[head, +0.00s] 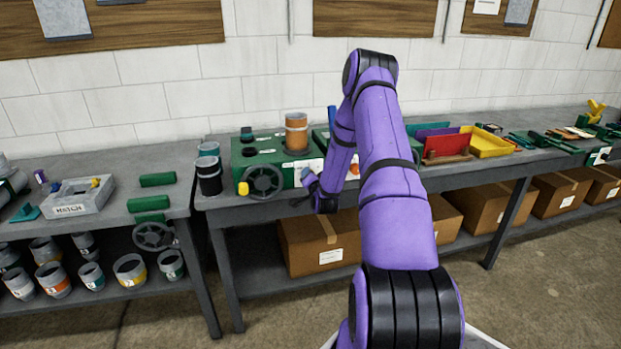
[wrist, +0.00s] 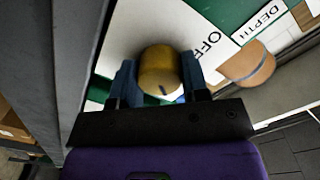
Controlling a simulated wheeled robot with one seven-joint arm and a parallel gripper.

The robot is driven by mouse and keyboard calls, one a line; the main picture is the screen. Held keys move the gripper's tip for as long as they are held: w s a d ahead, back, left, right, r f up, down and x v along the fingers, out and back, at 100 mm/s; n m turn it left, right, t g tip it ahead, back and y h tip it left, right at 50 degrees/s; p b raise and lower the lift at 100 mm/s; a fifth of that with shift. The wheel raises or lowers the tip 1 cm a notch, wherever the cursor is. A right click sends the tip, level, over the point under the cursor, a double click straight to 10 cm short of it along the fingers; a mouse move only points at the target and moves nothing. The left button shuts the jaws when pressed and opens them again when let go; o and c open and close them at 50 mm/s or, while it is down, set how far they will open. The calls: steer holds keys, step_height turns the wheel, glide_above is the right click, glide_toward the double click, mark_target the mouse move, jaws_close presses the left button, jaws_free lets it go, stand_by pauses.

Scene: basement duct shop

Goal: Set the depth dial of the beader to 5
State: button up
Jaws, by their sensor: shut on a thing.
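In the wrist view my gripper (wrist: 159,78) is shut on a yellow-brown round knob (wrist: 160,66), with one blue finger on each side. The knob stands in front of a white plate (wrist: 135,25) marked OFF. A DEPTH label (wrist: 262,22) is on the green front to the right, above a tan round part (wrist: 249,66). I cannot tell which of these parts the DEPTH label names. No number or pointer setting is readable. In the head view my gripper (head: 316,190) is at the front of the green machine (head: 270,143), beside its white plate (head: 309,170).
A handwheel (head: 263,183) and a yellow knob (head: 243,188) are on the machine's front left. An orange-brown cylinder (head: 296,132) stands on top. A dark container (head: 209,177) stands at left. A yellow tray (head: 486,143) is to the right. A cardboard box (head: 318,243) is below.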

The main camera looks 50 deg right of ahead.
steer(key=shift+m, duration=2.1)
steer(key=o, duration=0.9)
steer(key=v, duration=1.1)
steer(key=shift+d+f, duration=0.1)
steer(key=shift+f, duration=0.05)
steer(key=shift+w, duration=0.1)
